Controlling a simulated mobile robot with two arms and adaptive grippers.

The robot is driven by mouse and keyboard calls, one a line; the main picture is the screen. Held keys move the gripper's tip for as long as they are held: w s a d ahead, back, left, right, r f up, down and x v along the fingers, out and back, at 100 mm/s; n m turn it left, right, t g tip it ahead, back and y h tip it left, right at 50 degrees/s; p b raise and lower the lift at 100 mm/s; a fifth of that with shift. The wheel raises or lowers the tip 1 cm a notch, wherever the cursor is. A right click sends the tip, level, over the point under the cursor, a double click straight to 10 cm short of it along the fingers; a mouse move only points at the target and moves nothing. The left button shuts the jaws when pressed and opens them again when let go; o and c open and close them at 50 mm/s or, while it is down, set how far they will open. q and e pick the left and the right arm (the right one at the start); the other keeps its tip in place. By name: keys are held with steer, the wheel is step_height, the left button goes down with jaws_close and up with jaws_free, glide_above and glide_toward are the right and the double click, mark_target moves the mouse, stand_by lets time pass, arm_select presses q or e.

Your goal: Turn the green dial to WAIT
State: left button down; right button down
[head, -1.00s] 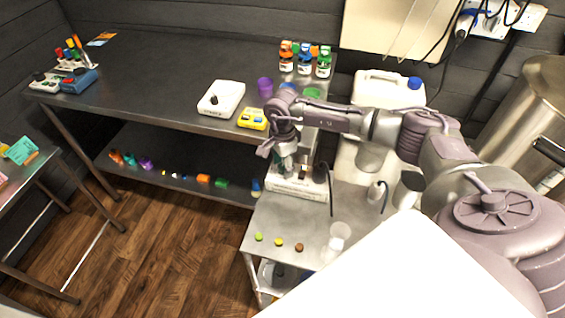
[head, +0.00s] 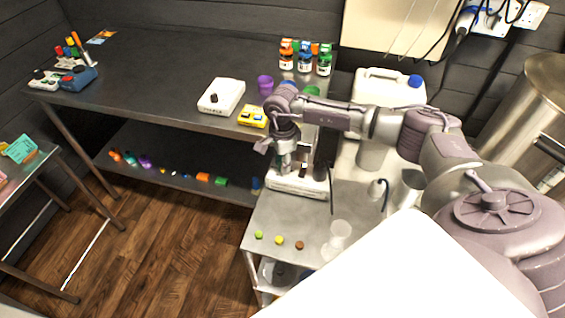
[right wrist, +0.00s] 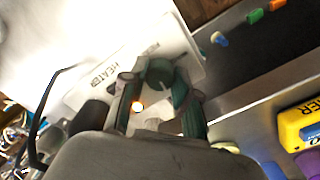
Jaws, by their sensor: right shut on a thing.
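The white heater unit (head: 312,187) stands on the steel cart, under my right gripper. It also shows in the right wrist view (right wrist: 98,72), with "HEATER" printed on it and a small glowing orange light. The green dial (right wrist: 159,73) is dark green and sits between my right fingertips, partly covered by them. My right gripper (head: 286,166) points down at the unit and is shut on the dial. The dial's setting and any WAIT mark cannot be read. My left gripper is not in view.
A yellow device (head: 252,116) and a white box with a black knob (head: 221,96) lie on the dark bench. A clear beaker (head: 339,236) and several small coloured pieces are on the cart front. A black cable runs beside the heater.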

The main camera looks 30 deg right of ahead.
steer(key=m+b, duration=0.1)
steer(key=m, duration=0.3)
steer(key=shift+f+b, duration=0.1)
steer(key=shift+b, duration=0.3)
steer(key=m+b, duration=0.1)
steer(key=m, duration=0.2)
steer(key=shift+m, duration=0.4)
steer(key=m+b, duration=0.1)
steer(key=m, duration=0.3)
steer(key=shift+m, duration=0.3)
steer(key=shift+m+b, duration=0.35)
steer(key=shift+m, duration=1.65)
steer(key=c, duration=0.9)
jaws_free()
steer(key=shift+o, duration=0.2)
steer(key=shift+r, duration=0.2)
